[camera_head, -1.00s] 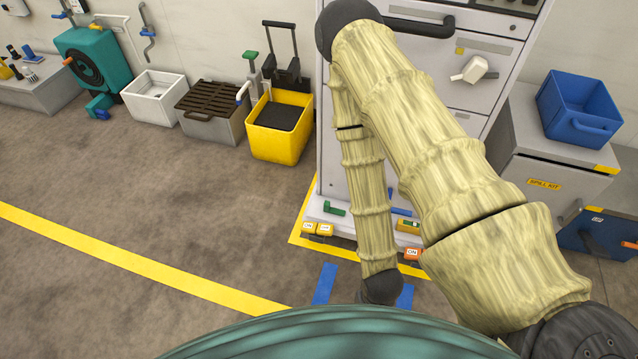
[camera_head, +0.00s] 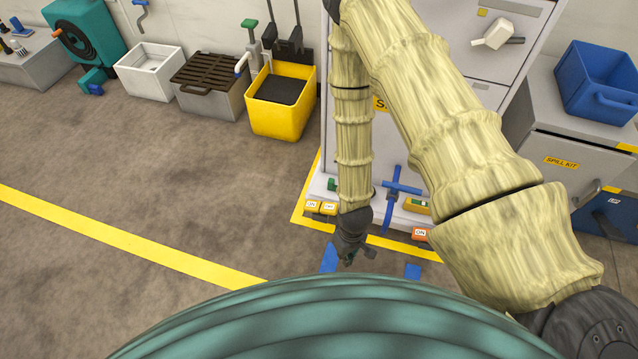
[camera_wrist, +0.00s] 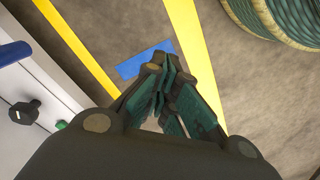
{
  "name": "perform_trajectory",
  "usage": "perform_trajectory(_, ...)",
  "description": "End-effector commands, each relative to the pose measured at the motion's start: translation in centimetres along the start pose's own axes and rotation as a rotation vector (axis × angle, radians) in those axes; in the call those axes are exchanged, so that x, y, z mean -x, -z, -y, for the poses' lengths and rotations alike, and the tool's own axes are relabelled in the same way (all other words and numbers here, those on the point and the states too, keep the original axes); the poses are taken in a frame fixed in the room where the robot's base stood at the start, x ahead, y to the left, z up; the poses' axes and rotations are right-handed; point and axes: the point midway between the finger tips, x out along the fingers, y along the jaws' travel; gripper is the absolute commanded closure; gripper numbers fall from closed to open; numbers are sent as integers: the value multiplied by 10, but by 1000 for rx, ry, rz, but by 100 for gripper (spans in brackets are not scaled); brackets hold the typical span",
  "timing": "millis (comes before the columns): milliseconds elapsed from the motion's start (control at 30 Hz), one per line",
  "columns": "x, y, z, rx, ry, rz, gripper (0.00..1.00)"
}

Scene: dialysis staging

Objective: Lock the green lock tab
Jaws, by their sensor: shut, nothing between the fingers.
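A green tab (camera_head: 332,184) sits low at the front left of the grey cabinet's base in the head view. My arm hides part of it, so its lock position cannot be told. A small green piece (camera_wrist: 61,125) shows at the cabinet's edge in the wrist view, probably the same tab. My gripper (camera_head: 356,257) hangs in front of the base, below and slightly right of the tab in the picture, apart from it. Its fingers (camera_wrist: 163,68) are together and empty in the wrist view, pointing at the floor.
A blue cross-shaped handle (camera_head: 402,188), yellow pedals (camera_head: 321,207) and an orange pedal (camera_head: 422,234) line the base. A black knob (camera_wrist: 25,112) and blue bar (camera_wrist: 14,52) show in the wrist view. A yellow bin (camera_head: 282,108) stands left; floor before it is clear.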

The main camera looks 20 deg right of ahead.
Motion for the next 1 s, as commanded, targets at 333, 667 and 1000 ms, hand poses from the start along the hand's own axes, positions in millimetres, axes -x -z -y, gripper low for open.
perform_trajectory(333, -48, 210, -30, 402, -34, 74, 100)
perform_trajectory(667, 4, 355, -58, 667, -138, 183, 100)
perform_trajectory(1000, 36, 387, -66, 727, -173, 227, 100)
